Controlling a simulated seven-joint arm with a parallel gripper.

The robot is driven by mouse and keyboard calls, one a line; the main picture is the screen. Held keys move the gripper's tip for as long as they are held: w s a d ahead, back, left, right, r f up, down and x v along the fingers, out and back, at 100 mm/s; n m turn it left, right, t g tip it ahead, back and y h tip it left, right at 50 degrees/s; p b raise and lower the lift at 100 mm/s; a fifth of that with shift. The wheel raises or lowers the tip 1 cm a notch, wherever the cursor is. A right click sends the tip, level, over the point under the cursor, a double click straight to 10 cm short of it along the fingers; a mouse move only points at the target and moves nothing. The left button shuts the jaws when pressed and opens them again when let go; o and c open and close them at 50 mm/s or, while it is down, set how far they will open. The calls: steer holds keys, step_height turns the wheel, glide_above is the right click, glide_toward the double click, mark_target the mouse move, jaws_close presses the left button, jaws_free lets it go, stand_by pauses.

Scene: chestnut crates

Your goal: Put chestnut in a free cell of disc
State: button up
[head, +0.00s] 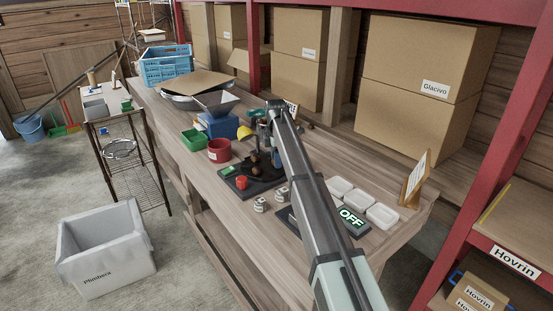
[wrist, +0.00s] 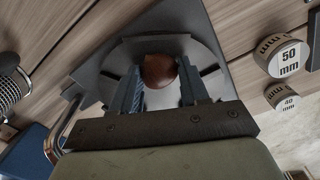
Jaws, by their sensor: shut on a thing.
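The chestnut (wrist: 160,70) is brown and round, between the two blue fingers of my gripper (wrist: 162,88) in the wrist view. My gripper is shut on it. In the head view the black device with the disc (head: 262,181) stands on the bench, left of my arm. My arm hides part of that area, and the chestnut is not clear there.
Cardboard boxes (head: 410,80) line the back.

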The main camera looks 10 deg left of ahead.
steer(key=shift+f, duration=0.1)
steer(key=o, duration=1)
step_height(320, 180, up, 12)
steer(key=shift+a+r, duration=0.1)
steer(key=shift+r, duration=0.05)
steer(key=shift+s, duration=0.1)
